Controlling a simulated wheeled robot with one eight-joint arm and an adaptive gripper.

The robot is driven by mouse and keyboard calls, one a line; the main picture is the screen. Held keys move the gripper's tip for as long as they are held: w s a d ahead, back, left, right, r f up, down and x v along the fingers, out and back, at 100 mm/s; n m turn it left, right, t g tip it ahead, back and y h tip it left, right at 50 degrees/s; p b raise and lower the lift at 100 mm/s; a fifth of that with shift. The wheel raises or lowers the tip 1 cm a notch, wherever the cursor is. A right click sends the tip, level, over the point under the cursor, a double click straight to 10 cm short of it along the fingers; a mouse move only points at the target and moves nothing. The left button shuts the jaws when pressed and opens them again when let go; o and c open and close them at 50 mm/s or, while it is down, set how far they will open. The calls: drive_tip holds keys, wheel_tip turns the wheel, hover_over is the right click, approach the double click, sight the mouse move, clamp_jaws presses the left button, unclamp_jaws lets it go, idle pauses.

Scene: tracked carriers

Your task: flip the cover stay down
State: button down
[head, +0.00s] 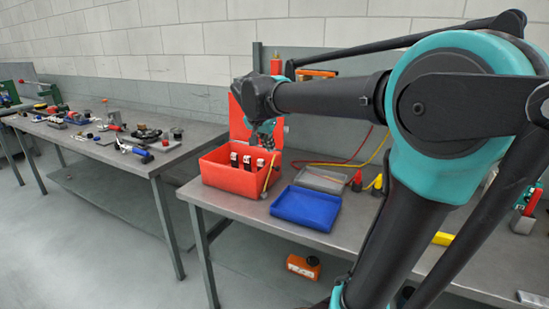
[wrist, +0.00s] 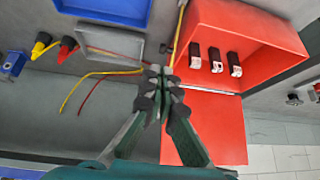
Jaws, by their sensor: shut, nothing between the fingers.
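The red box (head: 228,178) stands open on the bench, with its red cover (head: 238,122) raised at the back. In the wrist view the cover (wrist: 215,130) lies below the open box (wrist: 265,30). A thin yellow bar (head: 269,172), which looks like the cover stay, leans at the box's right side; it also shows in the wrist view (wrist: 178,32). My gripper (head: 266,142) is above the box's back right corner. In the wrist view my gripper (wrist: 160,74) is shut and empty, its tips near the bar's lower end. I cannot tell whether they touch it.
Several black-and-white blocks (head: 247,162) stand inside the box. A blue tray (head: 305,208) and a grey tray (head: 322,180) lie to its right, near red and yellow plugs (head: 357,181) with cables. A second bench (head: 120,150) with tools stands at left.

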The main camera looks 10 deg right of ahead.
sight(278, 167)
drive_tip(key=x, duration=1.3)
drive_tip(key=shift+w, duration=0.45)
drive_tip(key=shift+w+d+g, duration=0.2)
drive_tip(key=shift+w+g, duration=0.1)
drive_tip(key=shift+w+d+f+y, duration=0.15)
drive_tip(key=shift+y, duration=0.15)
drive_tip(key=shift+w+d+f+g+y, duration=0.3)
drive_tip(key=shift+w+d+g+y, duration=0.1)
drive_tip(key=shift+w+g, duration=0.25)
drive_tip(key=shift+w+d+f+g+y, duration=0.35)
drive_tip(key=shift+w+d+f+g, duration=0.25)
drive_tip(key=shift+f, duration=0.5)
drive_tip(key=shift+w+d+f+g+y, duration=0.45)
drive_tip(key=shift+w+f, duration=0.25)
drive_tip(key=shift+f, duration=0.35)
drive_tip(key=shift+w+d+f+g+y, duration=0.3)
drive_tip(key=shift+w+d+f+g, duration=0.3)
drive_tip(key=shift+f, duration=0.5)
drive_tip(key=shift+a, duration=0.15)
